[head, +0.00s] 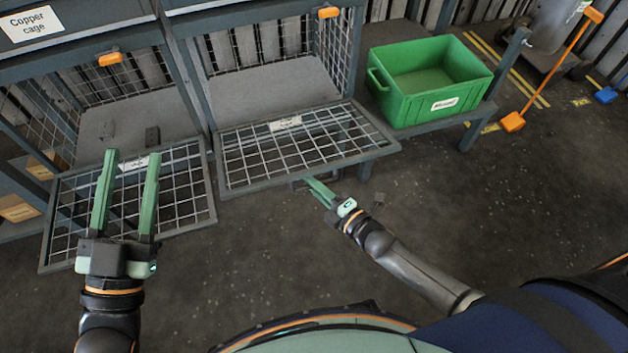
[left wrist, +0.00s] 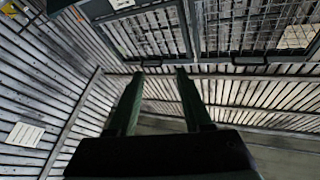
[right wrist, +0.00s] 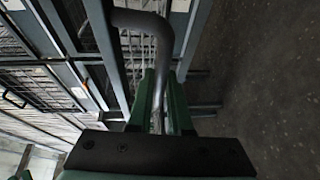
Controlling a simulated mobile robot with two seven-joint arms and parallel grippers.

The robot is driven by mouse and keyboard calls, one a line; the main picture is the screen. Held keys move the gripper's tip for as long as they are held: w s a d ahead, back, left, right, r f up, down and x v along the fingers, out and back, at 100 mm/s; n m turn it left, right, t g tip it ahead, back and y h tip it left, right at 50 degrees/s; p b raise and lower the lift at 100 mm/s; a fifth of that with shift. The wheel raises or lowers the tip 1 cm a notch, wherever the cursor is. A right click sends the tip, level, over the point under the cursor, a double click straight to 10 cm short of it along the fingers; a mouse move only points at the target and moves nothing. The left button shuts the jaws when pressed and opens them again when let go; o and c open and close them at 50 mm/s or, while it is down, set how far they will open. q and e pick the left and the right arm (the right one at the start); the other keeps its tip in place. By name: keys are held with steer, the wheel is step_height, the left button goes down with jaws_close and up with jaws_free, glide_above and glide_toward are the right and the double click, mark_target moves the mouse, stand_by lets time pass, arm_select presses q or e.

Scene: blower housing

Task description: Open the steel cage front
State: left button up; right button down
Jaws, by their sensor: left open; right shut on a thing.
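Two mesh cage fronts hang folded down toward me in the head view, the right one (head: 300,150) and the left one (head: 180,190). Both lie well tilted out from their openings. The label on the right front is too small to read, so I cannot confirm it is the steel one. My right gripper (head: 312,183) is at the free lower edge of the right front, shut on its handle. In the right wrist view the bent grey handle (right wrist: 164,48) runs between the fingers. My left gripper (head: 131,158) is open and empty, in front of the left front in the picture.
A green crate (head: 402,109) stands on a low shelf to the right of the cages. A "Copper cage" sign (head: 31,23) is at top left. Orange latches (head: 110,58) sit on the frames. An orange-handled tool (head: 513,121) stands further right. The floor before the cages is clear.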

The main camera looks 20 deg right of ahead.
steer(key=shift+w+r+p, duration=0.2)
steer(key=shift+r+p, duration=0.35)
steer(key=shift+r, duration=0.15)
arm_select(q)
steer(key=f, duration=0.1)
steer(key=w+f+n+g+y, duration=0.1)
steer(key=f, duration=0.1)
steer(key=f+g+y, duration=0.1)
steer(key=f, duration=0.1)
steer(key=shift+w+a+n, duration=0.25)
steer(key=shift+n, duration=0.15)
arm_select(e)
steer(key=c, duration=0.8)
jaws_free()
steer(key=shift+c, duration=0.2)
steer(key=shift+s, duration=0.1)
